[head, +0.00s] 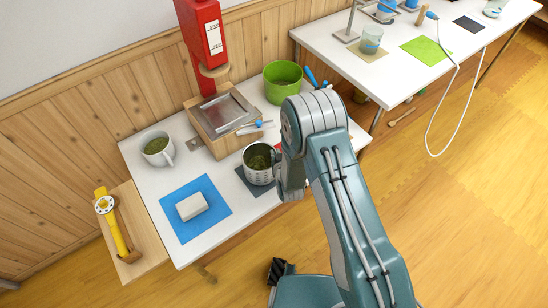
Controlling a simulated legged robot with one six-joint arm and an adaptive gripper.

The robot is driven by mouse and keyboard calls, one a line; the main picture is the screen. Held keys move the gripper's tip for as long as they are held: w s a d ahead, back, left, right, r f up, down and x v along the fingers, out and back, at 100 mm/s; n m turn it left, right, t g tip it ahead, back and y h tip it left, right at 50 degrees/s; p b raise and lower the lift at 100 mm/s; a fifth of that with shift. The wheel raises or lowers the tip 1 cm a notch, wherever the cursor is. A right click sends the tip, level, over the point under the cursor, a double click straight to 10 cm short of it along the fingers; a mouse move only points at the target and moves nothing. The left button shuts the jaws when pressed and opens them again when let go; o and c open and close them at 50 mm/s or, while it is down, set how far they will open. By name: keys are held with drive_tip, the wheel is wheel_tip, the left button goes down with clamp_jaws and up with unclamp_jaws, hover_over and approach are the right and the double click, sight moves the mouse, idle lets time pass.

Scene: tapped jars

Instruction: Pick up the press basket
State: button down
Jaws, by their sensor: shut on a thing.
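The press basket (257,172) is a silvery perforated metal cylinder with green leafy stuff in it. It is upright at the front right of the near white table, over a dark grey mat (245,180). My gripper (280,170) is at its right side and shut on it. The fingertips are mostly hidden by my arm, so the exact grip does not show. I cannot tell whether the basket touches the mat or is slightly above it.
A red press (203,35) with a wooden box and metal tray (223,113) stands behind the basket. A green pot (283,80), a white mug (156,149) and a white block on a blue mat (222,208) are nearby. A second table (405,70) is at the upper right.

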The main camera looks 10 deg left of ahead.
drive_tip(key=s+d+r, duration=0.6)
drive_tip(key=d+r, duration=0.5)
drive_tip(key=d, duration=0.1)
drive_tip(key=shift+s+d, duration=0.15)
drive_tip(key=shift+s, duration=0.25)
idle(0.3)
